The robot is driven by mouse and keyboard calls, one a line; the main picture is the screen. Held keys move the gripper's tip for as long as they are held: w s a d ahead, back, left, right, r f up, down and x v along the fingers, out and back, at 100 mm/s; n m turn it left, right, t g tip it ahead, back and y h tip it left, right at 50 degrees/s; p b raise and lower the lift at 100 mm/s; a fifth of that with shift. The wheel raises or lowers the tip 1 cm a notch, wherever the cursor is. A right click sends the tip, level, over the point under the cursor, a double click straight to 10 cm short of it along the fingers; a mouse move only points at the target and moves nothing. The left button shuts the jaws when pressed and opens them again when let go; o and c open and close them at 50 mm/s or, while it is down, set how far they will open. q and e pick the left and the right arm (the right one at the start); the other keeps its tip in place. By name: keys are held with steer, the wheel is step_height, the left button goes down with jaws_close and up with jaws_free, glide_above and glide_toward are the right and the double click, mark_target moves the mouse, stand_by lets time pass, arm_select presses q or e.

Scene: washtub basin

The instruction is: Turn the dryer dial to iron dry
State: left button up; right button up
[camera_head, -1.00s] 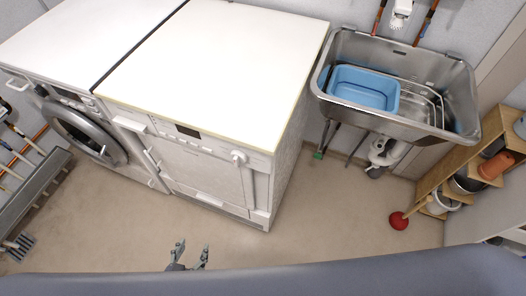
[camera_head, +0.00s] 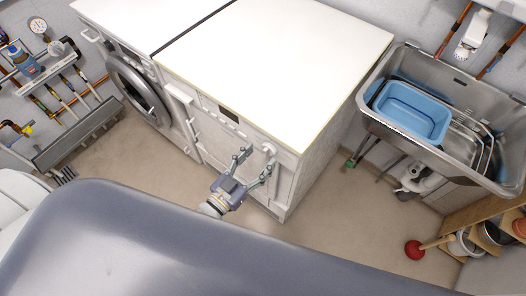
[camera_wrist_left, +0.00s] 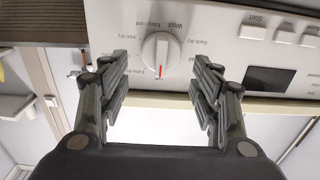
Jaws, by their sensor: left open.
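The dryer (camera_head: 225,140) is the white machine on the right of the pair, with its control panel facing my left gripper. Its round white dial (camera_head: 269,148) is near the panel's right end. In the left wrist view the dial (camera_wrist_left: 152,50) shows upside down, its red mark pointing down in the picture. Printed words ring it, including Wool, Easy care and Rack dry; other labels are too small to read surely. My left gripper (camera_head: 254,162) is open in front of the panel. In the wrist view its fingers frame the dial, apparently without touching it. My right gripper is out of view.
A washer (camera_head: 137,85) stands left of the dryer. A steel sink (camera_head: 440,150) holding a blue basin (camera_head: 412,112) is to the right. A red plunger (camera_head: 414,250) stands on the floor. Start buttons and a dark display (camera_wrist_left: 269,79) share the panel.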

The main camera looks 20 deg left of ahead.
mark_target(267, 151)
arm_select(q)
steer(key=shift+x, duration=1.25)
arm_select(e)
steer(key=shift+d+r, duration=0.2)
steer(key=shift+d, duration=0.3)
arm_select(q)
steer(key=c, duration=1)
